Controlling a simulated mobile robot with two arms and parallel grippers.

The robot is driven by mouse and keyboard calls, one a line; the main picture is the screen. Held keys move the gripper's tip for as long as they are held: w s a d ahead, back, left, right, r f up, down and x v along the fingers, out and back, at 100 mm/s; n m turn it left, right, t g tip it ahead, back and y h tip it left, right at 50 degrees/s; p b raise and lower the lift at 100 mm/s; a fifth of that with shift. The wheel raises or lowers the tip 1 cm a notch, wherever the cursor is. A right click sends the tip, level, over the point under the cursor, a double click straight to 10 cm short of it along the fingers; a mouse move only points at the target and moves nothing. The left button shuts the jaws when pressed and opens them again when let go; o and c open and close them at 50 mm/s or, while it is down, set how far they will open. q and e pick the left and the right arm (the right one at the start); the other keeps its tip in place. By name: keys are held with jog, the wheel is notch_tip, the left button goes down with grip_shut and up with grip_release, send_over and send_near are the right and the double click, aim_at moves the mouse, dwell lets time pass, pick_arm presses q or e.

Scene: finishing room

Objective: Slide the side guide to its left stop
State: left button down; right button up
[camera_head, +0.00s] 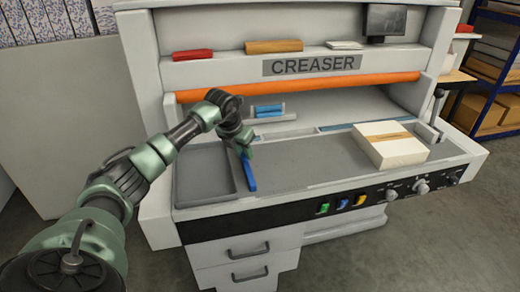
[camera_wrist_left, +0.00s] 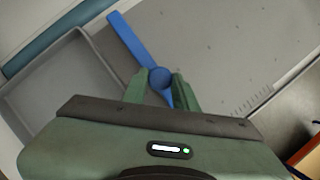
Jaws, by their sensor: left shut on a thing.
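The side guide is a blue bar (camera_head: 249,174) lying front to back on the grey bed of the creaser, just right of a shallow grey tray. In the left wrist view the blue bar (camera_wrist_left: 128,38) carries a round blue knob (camera_wrist_left: 160,77). My left gripper (camera_head: 243,150) is over the bar from the left. In the left wrist view its two green fingers (camera_wrist_left: 159,88) are closed around the knob, one on each side. The bar's far part is hidden by the gripper in the head view. I cannot make out a left stop. My right gripper is not in view.
The grey tray (camera_head: 232,193) sits close on the guide's left. A white block of paper with a tan band (camera_head: 393,151) stands on the right of the bed (camera_head: 320,163). The bed between guide and block is clear. An orange roller (camera_head: 330,83) spans the back.

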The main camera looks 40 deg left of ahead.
pick_arm(q)
jog(key=shift+s+a, duration=0.15)
jog(key=shift+a, duration=0.1)
jog(key=shift+d, duration=0.1)
jog(key=c, duration=1.1)
grip_release()
jog(key=shift+s, duration=0.1)
jog(key=shift+r, duration=0.2)
jog(key=b+v, duration=0.1)
jog(key=v, duration=0.6)
jog(key=shift+r+b, duration=0.2)
jog(key=shift+b, duration=0.15)
